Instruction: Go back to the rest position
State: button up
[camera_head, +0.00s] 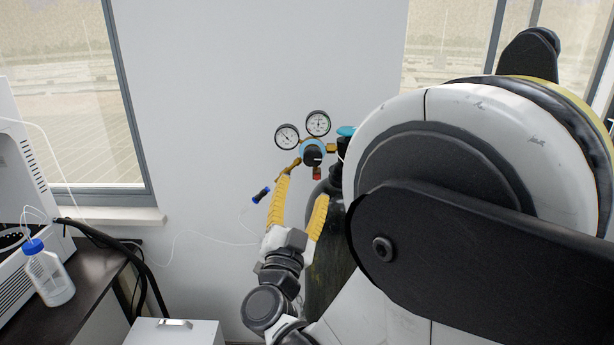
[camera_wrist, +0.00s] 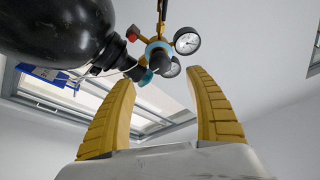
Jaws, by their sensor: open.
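My gripper (camera_head: 299,197) has two yellow ribbed fingers, spread apart with nothing between them. It is raised in front of the regulator with two round gauges (camera_head: 313,150). In the wrist view my gripper (camera_wrist: 163,103) is open, and the regulator (camera_wrist: 158,55) is seen beyond the fingertips. In the head view the left fingertip overlaps the lower brass part of the regulator; I cannot tell whether they touch. A dark gas cylinder (camera_head: 330,270) stands behind the gripper, partly hidden by my arm. It also shows in the wrist view (camera_wrist: 60,35).
A dark bench (camera_head: 88,283) at the left holds a white machine (camera_head: 22,190) and a blue-capped bottle (camera_head: 48,275). A white box with a handle (camera_head: 175,331) is at the bottom. A thin tube (camera_head: 200,235) runs along the wall (camera_head: 230,80). My arm fills the right.

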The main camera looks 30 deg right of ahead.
jog(key=shift+s+a+f, duration=0.2)
jog(key=shift+s+a, duration=0.15)
dwell(0.3)
jog(key=w+a+n+t+y+b, duration=0.1)
jog(key=w+a+n+t+y, duration=0.1)
jog(key=a+n+y, duration=0.55)
jog(key=w+a+n+t+y+b, duration=0.1)
jog(key=w+a+n+y, duration=0.2)
jog(key=a+n+y, duration=0.45)
jog(key=s+a+f+n+g+y, duration=0.1)
jog(key=s+a+f+g+y, duration=0.2)
jog(key=s+f+g, duration=0.45)
jog(key=s+d+f+g+h, duration=0.2)
jog(key=s+d+f+g, duration=0.1)
jog(key=s+f, duration=0.6)
jog(key=shift+s+d+f+g+b, duration=0.15)
jog(key=shift+s+d+g+b, duration=0.25)
jog(key=shift+s, duration=0.35)
